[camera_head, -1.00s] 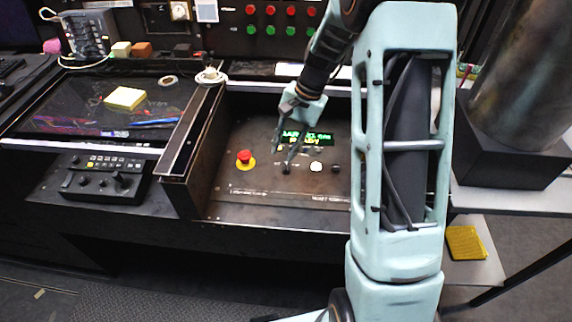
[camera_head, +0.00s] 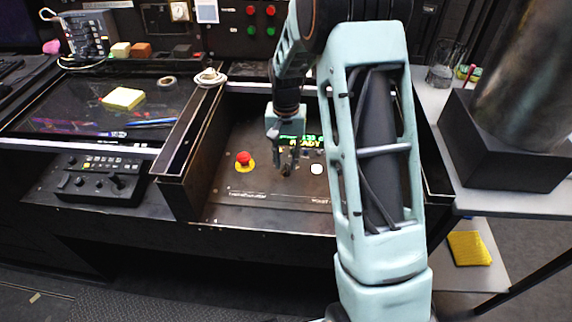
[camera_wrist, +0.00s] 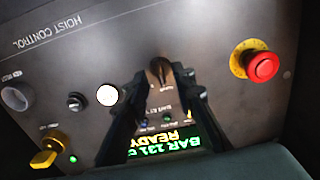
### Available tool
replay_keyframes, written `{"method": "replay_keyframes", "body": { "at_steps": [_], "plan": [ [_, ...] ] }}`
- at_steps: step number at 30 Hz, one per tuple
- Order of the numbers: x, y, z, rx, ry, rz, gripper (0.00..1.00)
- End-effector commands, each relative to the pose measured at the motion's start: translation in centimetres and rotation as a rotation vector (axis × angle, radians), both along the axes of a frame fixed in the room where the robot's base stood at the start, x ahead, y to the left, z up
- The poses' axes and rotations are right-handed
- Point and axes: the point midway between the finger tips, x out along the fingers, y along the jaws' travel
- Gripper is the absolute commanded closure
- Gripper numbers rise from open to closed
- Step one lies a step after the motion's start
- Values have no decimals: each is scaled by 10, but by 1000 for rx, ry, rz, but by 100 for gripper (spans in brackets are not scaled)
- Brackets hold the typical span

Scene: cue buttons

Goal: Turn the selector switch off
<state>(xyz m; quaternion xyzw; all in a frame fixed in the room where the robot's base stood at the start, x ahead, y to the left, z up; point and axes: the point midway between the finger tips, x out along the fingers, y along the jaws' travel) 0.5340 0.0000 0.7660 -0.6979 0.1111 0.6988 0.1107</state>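The selector switch, a black knob (camera_wrist: 158,68), sits on the dark control panel (camera_wrist: 205,35). In the head view my gripper (camera_head: 286,172) is low over the panel and hides the knob. In the wrist view my gripper (camera_wrist: 164,84) is open, with one dark finger to either side of the knob's line. The knob shows between and slightly beyond the fingertips. I cannot tell whether either finger touches it.
A red mushroom button (camera_head: 244,159) on a yellow base stands left of my gripper. A white button (camera_head: 316,168) is to the right. A lit green display (camera_wrist: 165,143) and a yellow knob (camera_wrist: 47,150) are also on the panel. A raised dark wall (camera_head: 190,140) borders the panel's left.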

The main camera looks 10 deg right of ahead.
Motion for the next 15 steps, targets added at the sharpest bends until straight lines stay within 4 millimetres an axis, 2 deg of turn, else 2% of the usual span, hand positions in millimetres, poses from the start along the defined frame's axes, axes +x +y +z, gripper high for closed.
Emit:
{"method": "replay_keyframes", "body": {
  "at_steps": [1, 6, 14, 15],
  "plan": [
    [0, 0, -7, 0, 0, 0, 76],
    [0, 0, -16, 0, 0, 0, 76],
    [0, 0, -16, 1, -1, 0, 76],
    [0, 0, -16, 1, -1, 0, 80]
  ]
}}
